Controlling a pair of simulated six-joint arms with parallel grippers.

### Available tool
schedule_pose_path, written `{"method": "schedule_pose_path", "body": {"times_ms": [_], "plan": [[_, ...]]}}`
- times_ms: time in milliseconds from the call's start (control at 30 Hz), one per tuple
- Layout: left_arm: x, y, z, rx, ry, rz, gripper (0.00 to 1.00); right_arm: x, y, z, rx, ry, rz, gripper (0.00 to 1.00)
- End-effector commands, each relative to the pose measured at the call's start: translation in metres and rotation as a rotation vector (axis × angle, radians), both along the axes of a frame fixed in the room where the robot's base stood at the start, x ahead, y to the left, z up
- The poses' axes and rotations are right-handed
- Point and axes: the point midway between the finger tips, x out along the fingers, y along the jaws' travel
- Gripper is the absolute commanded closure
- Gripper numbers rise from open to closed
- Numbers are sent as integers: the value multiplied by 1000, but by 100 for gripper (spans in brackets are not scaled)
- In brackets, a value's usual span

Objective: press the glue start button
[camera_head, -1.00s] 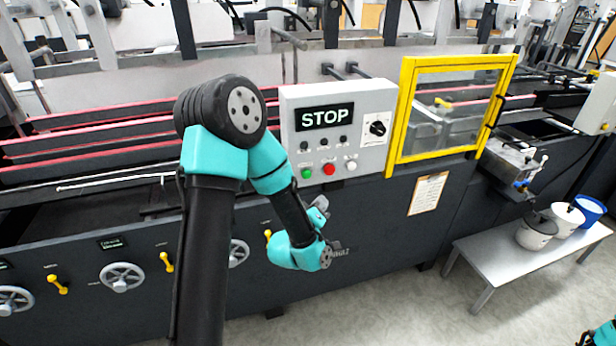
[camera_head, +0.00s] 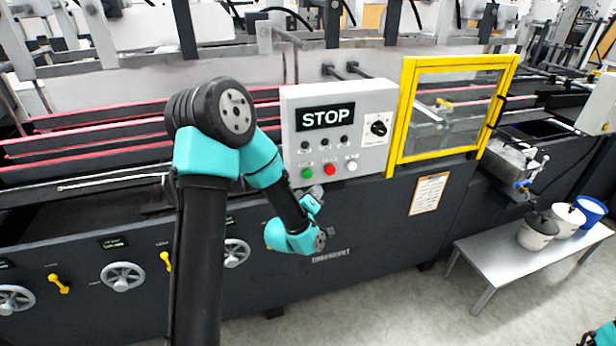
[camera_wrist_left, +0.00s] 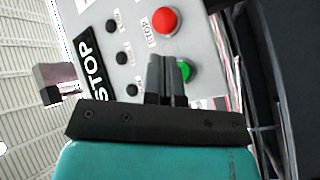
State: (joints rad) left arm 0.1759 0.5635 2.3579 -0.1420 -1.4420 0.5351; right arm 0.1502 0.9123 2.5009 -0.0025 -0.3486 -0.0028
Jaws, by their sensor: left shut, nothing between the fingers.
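The control panel (camera_head: 372,98) is a light grey box on the machine, with a black STOP display (camera_head: 326,117). Along its bottom row are a green button (camera_head: 307,173), a red button (camera_head: 329,169) and a white button (camera_head: 351,166). Their small labels are too blurred to read. My left gripper (camera_head: 314,192) is just below the green button in the head view. In the left wrist view its closed, empty fingers (camera_wrist_left: 167,70) point at the panel, beside the green button (camera_wrist_left: 185,69) and partly over it. The red button (camera_wrist_left: 165,20) is farther up. I cannot tell whether the fingers touch the panel.
Several small black knobs (camera_head: 323,143) and a black rotary switch (camera_head: 378,128) are on the panel. A yellow-framed guard door (camera_head: 404,112) stands to its right. A low grey table (camera_head: 480,263) with pots stands at the right. The floor in front is clear.

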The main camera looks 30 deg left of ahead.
Motion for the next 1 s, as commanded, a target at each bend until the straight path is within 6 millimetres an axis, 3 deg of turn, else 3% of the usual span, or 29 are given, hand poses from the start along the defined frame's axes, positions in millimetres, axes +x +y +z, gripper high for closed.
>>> {"method": "schedule_pose_path", "body": {"times_ms": [400, 1000], "plan": [[24, 28, 0, 0, 1, 0, 100, 0, 0, 0, 0, 0, 0, 100], [25, 29, 0, 0, 1, -1, 100, 0, 0, 0, 0, 0, 0, 100]]}}
